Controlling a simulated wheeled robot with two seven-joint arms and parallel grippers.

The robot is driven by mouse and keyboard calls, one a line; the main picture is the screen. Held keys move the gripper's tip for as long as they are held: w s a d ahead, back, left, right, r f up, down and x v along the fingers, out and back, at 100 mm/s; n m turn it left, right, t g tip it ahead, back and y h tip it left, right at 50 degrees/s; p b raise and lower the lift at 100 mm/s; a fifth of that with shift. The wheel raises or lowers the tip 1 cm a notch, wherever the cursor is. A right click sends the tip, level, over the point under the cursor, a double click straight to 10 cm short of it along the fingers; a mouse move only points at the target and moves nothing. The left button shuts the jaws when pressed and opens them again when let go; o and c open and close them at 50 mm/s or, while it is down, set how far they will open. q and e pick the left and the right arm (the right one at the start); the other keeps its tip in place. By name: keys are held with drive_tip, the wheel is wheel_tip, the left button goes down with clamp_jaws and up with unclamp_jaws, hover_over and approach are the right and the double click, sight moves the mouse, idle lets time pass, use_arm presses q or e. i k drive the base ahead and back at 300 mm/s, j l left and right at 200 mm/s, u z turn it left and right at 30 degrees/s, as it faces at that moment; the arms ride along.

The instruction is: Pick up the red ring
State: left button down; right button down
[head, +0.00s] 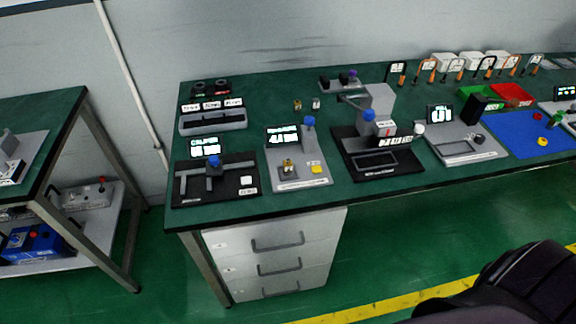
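I cannot make out a red ring for certain. A small red piece (558,115) lies at the far right by the blue mat (515,140), too small to tell its shape. A small yellow piece (541,141) and a green piece (552,127) are on the mat. Neither of my grippers is in view.
A long green-topped table (330,205) carries several measuring stations. A red tray (507,94) and a green tray (481,104) stand at the right, before a row of clamp-like tools. Drawers (275,250) stand below. A shelved bench (45,120) stands left, across a floor gap.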

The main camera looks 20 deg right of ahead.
sight(538, 116)
drive_tip(key=z, duration=2.35)
drive_tip(key=i+l, duration=0.15)
drive_tip(key=u, duration=0.05)
